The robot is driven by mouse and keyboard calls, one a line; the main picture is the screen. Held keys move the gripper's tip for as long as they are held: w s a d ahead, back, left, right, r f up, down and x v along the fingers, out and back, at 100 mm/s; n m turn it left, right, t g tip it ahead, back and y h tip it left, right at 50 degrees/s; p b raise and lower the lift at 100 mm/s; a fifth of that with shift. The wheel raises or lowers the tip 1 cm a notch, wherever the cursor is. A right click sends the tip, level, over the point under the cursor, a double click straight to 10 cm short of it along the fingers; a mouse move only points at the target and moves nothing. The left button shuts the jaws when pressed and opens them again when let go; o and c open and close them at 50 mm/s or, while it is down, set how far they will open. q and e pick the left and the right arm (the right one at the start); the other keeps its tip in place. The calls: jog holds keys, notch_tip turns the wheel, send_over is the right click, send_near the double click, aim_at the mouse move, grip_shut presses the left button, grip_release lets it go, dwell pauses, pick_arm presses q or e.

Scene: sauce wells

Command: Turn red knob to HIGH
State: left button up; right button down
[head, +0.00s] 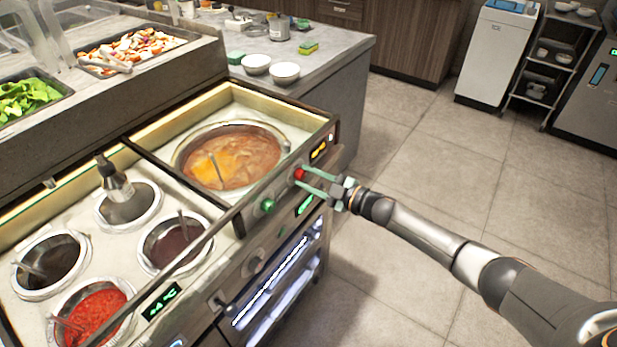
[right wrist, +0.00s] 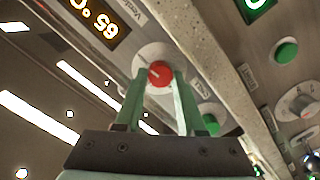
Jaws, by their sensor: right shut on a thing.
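The red knob (head: 299,174) is on the front panel of the sauce-well counter, below the large well of orange-brown sauce. It also shows in the right wrist view (right wrist: 159,74), with a pale pointer mark on its face and a light dial plate behind it. My right gripper (head: 307,181) reaches in from the right with its green fingers on either side of the knob, shut on it. In the right wrist view the two fingers (right wrist: 158,90) flank the knob. The dial lettering is too small and partly hidden to read the setting. My left gripper is not in view.
A green knob (head: 267,206) sits left of the red one on the panel. An orange lit display (head: 319,152) and green displays are close by. Several small sauce wells fill the left section. Open tiled floor lies to the right.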

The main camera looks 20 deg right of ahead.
jog(key=c, duration=0.5)
grip_release()
jog(key=v, duration=1.2)
jog(key=shift+s+d+p, duration=0.15)
jog(key=shift+s+p, duration=0.05)
jog(key=shift+p, duration=0.25)
